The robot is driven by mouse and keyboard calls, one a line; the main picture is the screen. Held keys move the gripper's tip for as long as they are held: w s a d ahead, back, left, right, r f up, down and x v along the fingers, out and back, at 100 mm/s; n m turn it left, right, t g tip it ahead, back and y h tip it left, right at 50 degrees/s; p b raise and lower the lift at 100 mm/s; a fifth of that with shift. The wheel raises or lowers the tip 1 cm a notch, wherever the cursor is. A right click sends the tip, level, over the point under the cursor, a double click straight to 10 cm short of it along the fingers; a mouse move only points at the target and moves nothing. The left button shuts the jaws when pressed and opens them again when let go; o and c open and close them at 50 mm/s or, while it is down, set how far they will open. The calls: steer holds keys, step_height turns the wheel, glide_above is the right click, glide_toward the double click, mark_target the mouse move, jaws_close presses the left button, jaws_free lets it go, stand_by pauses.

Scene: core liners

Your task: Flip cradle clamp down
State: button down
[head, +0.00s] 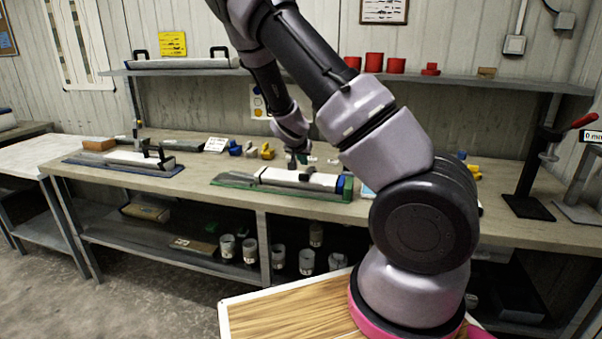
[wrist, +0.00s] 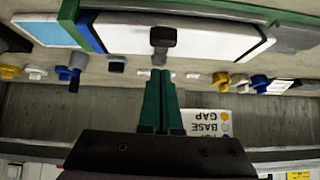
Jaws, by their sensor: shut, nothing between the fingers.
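A cradle on a green base (head: 235,182) holds a white liner tube (head: 298,178) with a blue ring near its right end, on the bench. The liner (wrist: 190,38) fills the top of the wrist view. A dark clamp (wrist: 162,38) with a block-shaped end shows against the liner there; I cannot tell its exact angle. My gripper (wrist: 160,72) has green fingers, shut together and empty, pointing toward the clamp with a visible gap in the picture. In the head view my gripper (head: 297,161) is just above the middle of the cradle, and its contact with the clamp is unclear.
A second cradle on a blue base (head: 85,159) stands left on the bench. Yellow and blue small parts (head: 267,152) lie behind the green cradle. A shelf (head: 490,82) with red cups runs above. A black stand with a red handle (head: 530,200) is at right.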

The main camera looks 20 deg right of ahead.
steer(key=s+a+f, duration=0.3)
steer(key=s+a, duration=0.2)
steer(key=s, duration=0.2)
steer(key=shift+s+f, duration=0.2)
steer(key=shift+s, duration=0.1)
steer(key=shift+a, duration=0.1)
steer(key=s+a+r+g+y, duration=0.1)
steer(key=s+r+y, duration=0.3)
steer(key=r, duration=0.7)
steer(key=s+a+r+g+y, duration=0.1)
steer(key=s+a+r+y, duration=0.15)
steer(key=s+r, duration=0.6)
steer(key=s+d+r+n+t, duration=0.1)
steer(key=s+r+n, duration=0.1)
steer(key=s+r, duration=1.1)
steer(key=shift+s+d+r+n+t, duration=0.25)
steer(key=shift+s+r+n+t, duration=0.15)
steer(key=shift+r, duration=0.25)
